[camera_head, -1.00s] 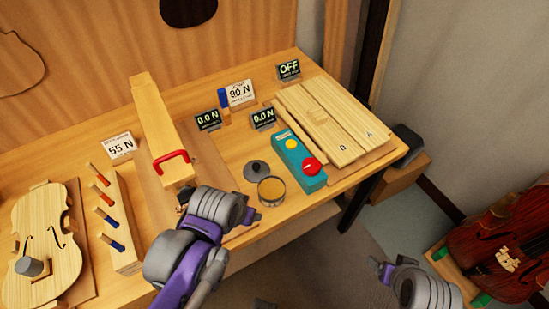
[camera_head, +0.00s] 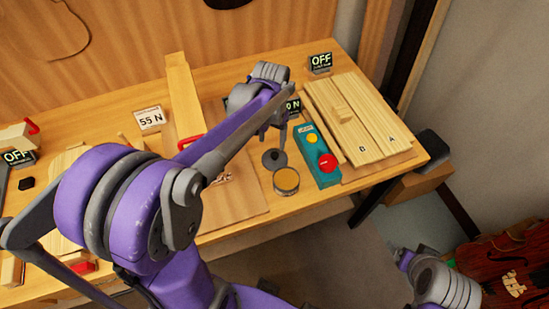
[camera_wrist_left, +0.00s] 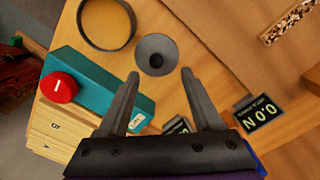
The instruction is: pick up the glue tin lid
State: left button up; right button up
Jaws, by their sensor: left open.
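The glue tin lid (camera_head: 274,160) is a small dark grey disc with a round knob, lying flat on the bench. In the left wrist view the lid (camera_wrist_left: 156,50) is just beyond the fingertips, roughly centred between them. The open glue tin (camera_head: 286,181), with amber glue inside, stands beside it; it also shows in the left wrist view (camera_wrist_left: 107,22). My left gripper (camera_wrist_left: 160,74) is open and empty, pointing down over the lid; in the head view its fingers (camera_head: 277,142) partly overlap it. My right gripper (camera_head: 404,258) is low at the right, its jaws unclear.
A teal box (camera_head: 318,155) with a red and a yellow button stands right of the tin. Pale wooden boards (camera_head: 350,120) lie behind it. Several small displays stand around, one close to my left gripper in the wrist view (camera_wrist_left: 262,113). A violin (camera_head: 510,270) rests at the lower right.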

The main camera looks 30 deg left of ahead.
aim_at(275, 154)
pick_arm(q)
jog(key=f, duration=0.7)
jog(key=shift+w+d+f, duration=0.1)
jog(key=shift+w+d, duration=0.2)
grip_shut()
